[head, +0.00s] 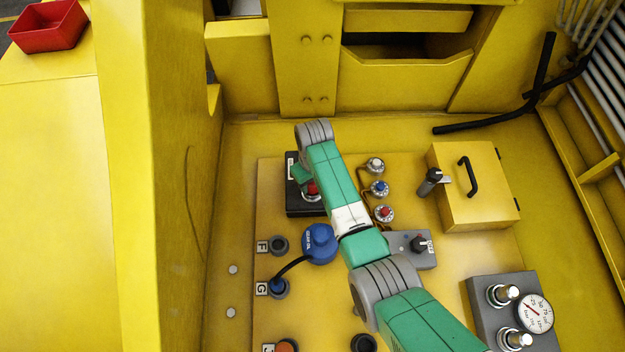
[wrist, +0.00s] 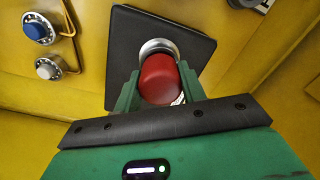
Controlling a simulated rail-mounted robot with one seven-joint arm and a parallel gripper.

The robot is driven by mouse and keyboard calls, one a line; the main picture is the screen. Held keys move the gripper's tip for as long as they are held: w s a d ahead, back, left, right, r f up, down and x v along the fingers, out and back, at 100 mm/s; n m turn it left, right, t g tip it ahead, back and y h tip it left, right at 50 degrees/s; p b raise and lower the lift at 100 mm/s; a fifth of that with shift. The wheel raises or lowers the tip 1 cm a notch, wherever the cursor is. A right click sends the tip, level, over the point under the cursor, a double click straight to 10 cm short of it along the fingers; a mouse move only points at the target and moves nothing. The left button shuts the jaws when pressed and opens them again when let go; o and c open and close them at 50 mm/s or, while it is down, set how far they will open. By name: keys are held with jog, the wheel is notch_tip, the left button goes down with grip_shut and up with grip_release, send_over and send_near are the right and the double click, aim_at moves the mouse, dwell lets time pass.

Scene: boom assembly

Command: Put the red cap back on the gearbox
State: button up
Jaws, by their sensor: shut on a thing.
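The red cap (wrist: 160,80) is between the green fingers of my gripper (wrist: 158,88) in the wrist view, and the gripper is shut on it. The cap is at the silver ring on top of the dark gearbox (wrist: 120,45). I cannot tell whether the cap is fully seated or just above the ring. In the head view, my gripper (head: 308,180) is over the dark gearbox (head: 300,208), and a little of the red cap (head: 313,188) shows beside the arm. The arm hides much of the gearbox there.
A blue can-like part (head: 319,243) with a black hose stands near the gearbox. Several small knobs with copper pipes (head: 380,188) are to its right. A yellow box with a black handle (head: 475,185), a gauge (head: 534,313) and a red tray (head: 48,28) are farther off.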

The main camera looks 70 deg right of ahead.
jog(key=o, duration=1.1)
jog(key=shift+c, duration=0.2)
notch_tip(320, 180, up, 8)
jog(key=shift+d+f, duration=0.1)
